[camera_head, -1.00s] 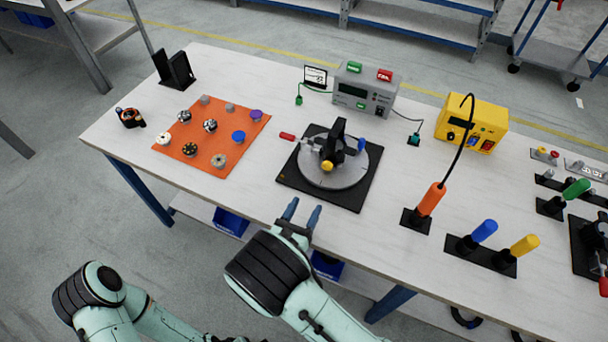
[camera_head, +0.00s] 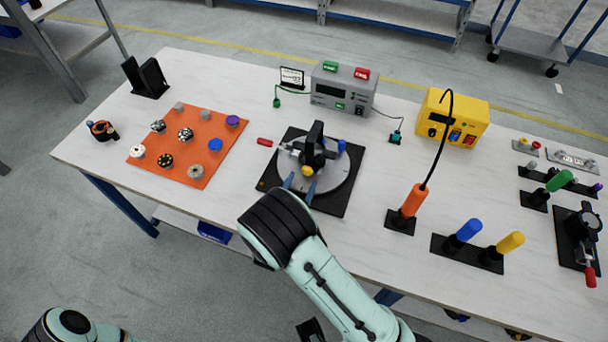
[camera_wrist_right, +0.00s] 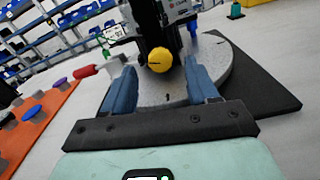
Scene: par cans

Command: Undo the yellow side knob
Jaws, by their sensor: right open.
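The yellow side knob (camera_head: 308,170) is a small round knob low on the near side of a black fixture (camera_head: 318,143). The fixture stands on a round grey plate (camera_head: 338,185) over a black square base (camera_head: 352,202). My right gripper (camera_head: 299,184) is open, its two blue fingers pointing at the knob. In the right wrist view the yellow knob (camera_wrist_right: 160,60) shows a dark slot and sits between and beyond the open fingertips (camera_wrist_right: 161,75), with no visible contact. My left gripper is out of view; only part of my left arm shows at the bottom left.
A red-tipped handle (camera_head: 265,142) and a blue knob (camera_head: 341,145) stick out from the fixture. An orange mat (camera_head: 177,171) with several knobs lies to the left. An orange-handled tool (camera_head: 413,200) stands upright to the right. A grey meter box (camera_head: 343,92) is behind.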

